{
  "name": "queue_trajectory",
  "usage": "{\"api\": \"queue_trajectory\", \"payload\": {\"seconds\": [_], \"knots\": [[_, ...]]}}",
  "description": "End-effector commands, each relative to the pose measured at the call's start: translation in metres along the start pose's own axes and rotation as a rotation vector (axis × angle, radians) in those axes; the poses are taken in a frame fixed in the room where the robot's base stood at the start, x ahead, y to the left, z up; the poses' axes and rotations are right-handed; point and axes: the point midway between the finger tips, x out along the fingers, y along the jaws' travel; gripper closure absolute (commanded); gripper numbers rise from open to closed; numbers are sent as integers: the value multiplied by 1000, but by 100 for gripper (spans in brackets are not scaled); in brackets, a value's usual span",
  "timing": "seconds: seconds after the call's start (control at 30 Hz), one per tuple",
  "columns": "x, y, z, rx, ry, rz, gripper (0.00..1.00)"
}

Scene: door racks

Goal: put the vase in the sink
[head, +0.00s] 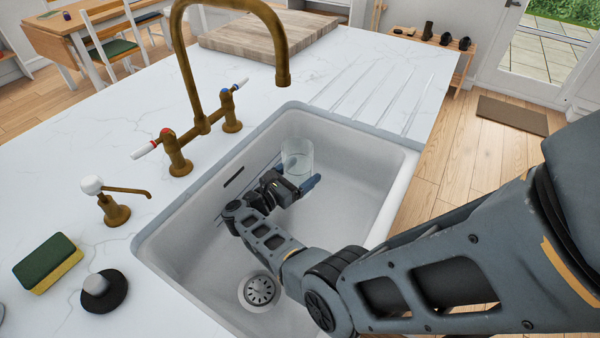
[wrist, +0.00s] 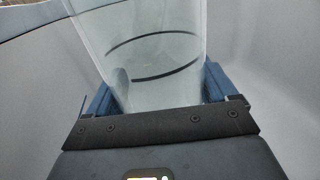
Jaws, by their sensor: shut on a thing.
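The vase (head: 297,157) is clear glass and stands roughly upright inside the white sink (head: 375,150), near its far end. My gripper (head: 296,184) reaches down into the sink and is shut on the vase. In the wrist view the vase (wrist: 145,50) rises between my two blue fingers (wrist: 160,92), with a dark curved line showing through the glass. The vase's base is hidden by my gripper, so I cannot tell whether it touches the sink floor.
A brass tap (head: 185,70) arches over the sink's back left rim. A soap dispenser (head: 112,205), a sponge (head: 48,262) and a dark round stopper (head: 104,292) sit on the left counter. A wooden board (head: 268,38) lies behind. The sink floor around the drain (head: 260,291) is clear.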

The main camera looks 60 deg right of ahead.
Motion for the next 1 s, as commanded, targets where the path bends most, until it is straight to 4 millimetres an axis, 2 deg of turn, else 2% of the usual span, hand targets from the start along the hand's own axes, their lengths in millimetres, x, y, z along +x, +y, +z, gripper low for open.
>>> {"api": "queue_trajectory", "payload": {"seconds": [0.5, 0.53, 0.67, 1.0], "knots": [[0, 0, -8, 1, -1, 0, 68], [0, 0, -8, 0, 0, 0, 12], [0, 0, -8, 0, 0, 0, 0], [0, 0, -3, 0, 0, 0, 0]]}}
